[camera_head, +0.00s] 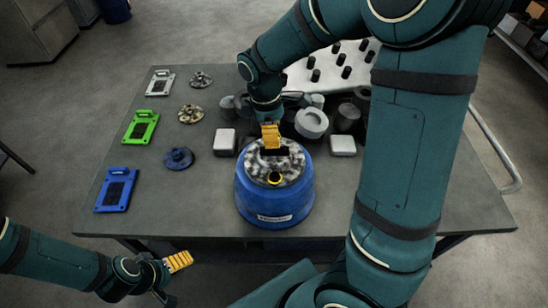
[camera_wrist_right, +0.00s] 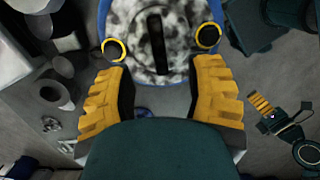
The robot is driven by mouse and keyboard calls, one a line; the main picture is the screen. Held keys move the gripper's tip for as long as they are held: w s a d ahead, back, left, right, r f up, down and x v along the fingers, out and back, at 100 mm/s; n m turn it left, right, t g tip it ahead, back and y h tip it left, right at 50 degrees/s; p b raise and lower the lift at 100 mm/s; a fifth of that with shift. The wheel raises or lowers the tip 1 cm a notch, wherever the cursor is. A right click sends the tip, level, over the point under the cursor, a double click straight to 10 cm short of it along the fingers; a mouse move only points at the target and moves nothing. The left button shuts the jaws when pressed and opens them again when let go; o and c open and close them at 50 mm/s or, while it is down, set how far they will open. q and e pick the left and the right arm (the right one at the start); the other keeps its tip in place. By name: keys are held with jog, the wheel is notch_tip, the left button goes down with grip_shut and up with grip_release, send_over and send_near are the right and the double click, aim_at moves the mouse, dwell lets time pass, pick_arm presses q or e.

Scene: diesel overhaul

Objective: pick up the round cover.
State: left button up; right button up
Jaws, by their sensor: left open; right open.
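A round cover with a mottled grey-and-white top (camera_head: 291,168) sits on a large round blue body (camera_head: 275,205) at the table's front middle. A dark bar or slot crosses its middle, and yellow rings show on it. My right gripper (camera_head: 270,138) is open above the cover's far part, partly hiding it. In the right wrist view the mottled top (camera_wrist_right: 178,45) lies beyond and between the two yellow fingers (camera_wrist_right: 163,68); I cannot tell whether they touch it. My left gripper (camera_head: 179,262) is open and empty, low in front of the table's left side.
A blue disc (camera_head: 178,158) and two smaller round parts lie on the left of the table (camera_head: 135,210), beside blue, green and white plates. Grey cylinders and white blocks crowd behind the blue body, before a white pegged board (camera_head: 325,70). The front right is clear.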

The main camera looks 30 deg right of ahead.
aim_at(275, 155)
jog(key=f, duration=0.2)
jog(key=f+b, duration=0.1)
jog(key=f, duration=0.4)
jog(key=shift+d+f+b, duration=0.25)
jog(key=shift+d+b, duration=0.05)
jog(key=shift+b, duration=0.1)
jog(key=shift+s, duration=0.1)
grip_shut()
